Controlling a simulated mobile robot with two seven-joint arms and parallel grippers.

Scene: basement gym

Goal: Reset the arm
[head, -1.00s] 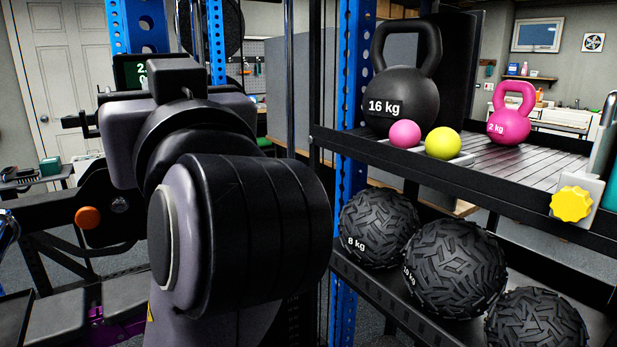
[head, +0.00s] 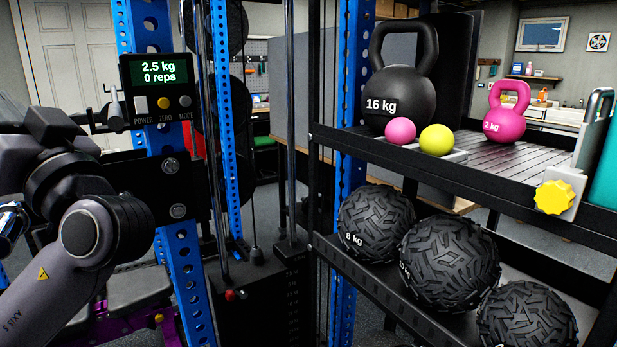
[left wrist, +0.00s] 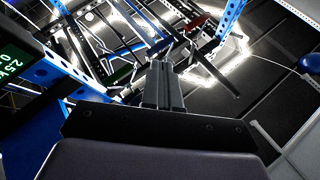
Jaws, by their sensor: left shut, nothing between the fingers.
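My left arm (head: 100,235) comes in from the left in the head view, its dark, rounded links low and left of the display. In the left wrist view my left gripper (left wrist: 164,88) shows as two dark fingers close together, shut and empty. I cannot make out its fingertips in the head view. My right arm and gripper are in neither view.
A rack display (head: 158,82) reads 2.5 kg, 0 reps, close to my left arm. Blue posts (head: 183,270) stand beside it. At right, shelves hold a black kettlebell (head: 402,80), a pink kettlebell (head: 505,115), small balls and textured balls (head: 450,262).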

